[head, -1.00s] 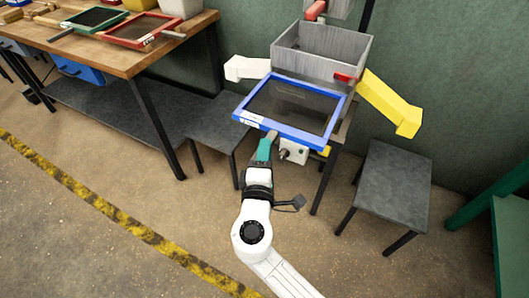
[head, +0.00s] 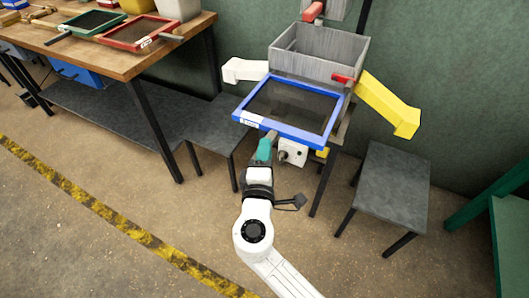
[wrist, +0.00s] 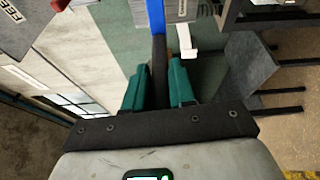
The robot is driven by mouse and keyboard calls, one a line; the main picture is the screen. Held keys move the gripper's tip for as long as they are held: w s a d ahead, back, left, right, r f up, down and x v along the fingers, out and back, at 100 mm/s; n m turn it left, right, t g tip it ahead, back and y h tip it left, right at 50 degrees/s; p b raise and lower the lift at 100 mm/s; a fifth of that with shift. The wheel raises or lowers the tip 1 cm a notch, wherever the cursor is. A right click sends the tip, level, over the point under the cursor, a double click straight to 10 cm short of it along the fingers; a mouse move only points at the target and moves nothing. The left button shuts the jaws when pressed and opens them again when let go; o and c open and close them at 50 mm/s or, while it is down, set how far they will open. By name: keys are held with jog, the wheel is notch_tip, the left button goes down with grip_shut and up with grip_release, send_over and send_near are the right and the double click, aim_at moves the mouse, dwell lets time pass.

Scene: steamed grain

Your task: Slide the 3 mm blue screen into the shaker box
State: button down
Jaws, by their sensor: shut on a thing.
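The blue screen (head: 253,120) has a blue frame around dark mesh and a white label at its left front corner. My gripper (head: 268,142) is shut on the screen's handle at its front edge. In the wrist view the dark handle (wrist: 159,72) lies between the green fingers of my gripper (wrist: 160,82), with the blue frame (wrist: 155,18) beyond. The grey shaker box (head: 315,64) stands behind the screen, open at the top. The screen is held in front of the box, and its back edge overlaps the box front in the picture. I cannot tell whether they touch.
A white chute (head: 245,70) sticks out left of the box and a yellow chute (head: 390,105) to the right. Grey stands (head: 208,125) and (head: 385,190) flank it. The wooden bench (head: 150,60) at left holds green-framed (head: 75,32) and red-framed (head: 120,44) screens.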

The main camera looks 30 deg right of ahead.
aim_at(290, 114)
jog(key=shift+w+d, duration=0.1)
jog(key=shift+w+d+b, duration=0.3)
jog(key=shift+w+d, duration=0.35)
jog(key=shift+d, duration=0.25)
jog(key=shift+w+d, duration=0.1)
jog(key=shift+d, duration=0.05)
dwell(0.3)
jog(key=shift+w+d+r+b, duration=0.1)
jog(key=shift+w+d+b, duration=0.05)
jog(key=shift+w+d, duration=0.35)
jog(key=shift+w+d+b, duration=0.15)
jog(key=shift+w+d, duration=0.1)
jog(key=shift+d, duration=0.3)
jog(key=shift+w+d+b, duration=0.35)
jog(key=shift+w+d, duration=0.4)
jog(key=shift+d, duration=0.3)
jog(key=shift+w+d+b, duration=0.3)
jog(key=shift+w+d, duration=0.45)
jog(key=shift+d, duration=0.25)
jog(key=shift+w+d, duration=0.1)
jog(key=shift+w+d+b, duration=0.35)
jog(key=shift+w+d, duration=0.35)
jog(key=shift+d, duration=0.25)
jog(key=shift+w+d+b, duration=0.35)
jog(key=shift+w+d, duration=0.3)
jog(key=shift+d, duration=0.3)
jog(key=shift+w+d, duration=0.1)
